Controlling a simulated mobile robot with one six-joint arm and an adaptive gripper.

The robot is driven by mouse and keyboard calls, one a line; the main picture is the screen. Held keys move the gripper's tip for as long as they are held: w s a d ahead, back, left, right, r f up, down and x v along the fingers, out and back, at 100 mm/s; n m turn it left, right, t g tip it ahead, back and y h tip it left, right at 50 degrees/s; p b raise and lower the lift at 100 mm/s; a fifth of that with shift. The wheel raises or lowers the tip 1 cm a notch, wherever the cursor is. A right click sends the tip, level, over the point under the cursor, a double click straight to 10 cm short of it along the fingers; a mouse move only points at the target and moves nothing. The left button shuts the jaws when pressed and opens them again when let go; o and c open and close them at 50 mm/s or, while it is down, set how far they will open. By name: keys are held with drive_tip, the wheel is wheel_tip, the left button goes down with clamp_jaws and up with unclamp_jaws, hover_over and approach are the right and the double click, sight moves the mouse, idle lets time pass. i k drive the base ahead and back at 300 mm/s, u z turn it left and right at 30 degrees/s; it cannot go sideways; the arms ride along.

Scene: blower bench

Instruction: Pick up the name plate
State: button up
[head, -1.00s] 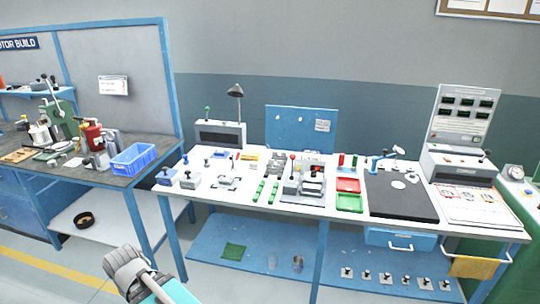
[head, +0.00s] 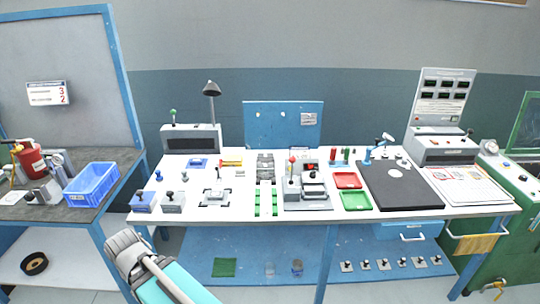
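I cannot pick out the name plate with certainty; the small parts on the white bench (head: 460,207) are too small to tell apart. Part of my own arm, grey and teal, shows at the lower left in front of the bench. My gripper's fingers are not visible in this view.
A fixture with a red-knobbed lever (head: 291,183) stands mid-bench, beside a red tray (head: 347,180) and a green tray (head: 356,201). A black mat (head: 400,192) lies to their right. A blue crate (head: 91,184) sits on the left bench. Floor shows between the benches.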

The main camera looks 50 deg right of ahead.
sight(261, 157)
drive_tip(key=z, duration=0.3)
drive_tip(key=i, duration=0.85)
drive_tip(key=z, duration=0.9)
drive_tip(key=i, duration=0.9)
drive_tip(key=z, duration=0.4)
drive_tip(key=k, duration=0.9)
drive_tip(key=z, duration=0.1)
drive_tip(key=i, duration=0.3)
drive_tip(key=z, duration=0.05)
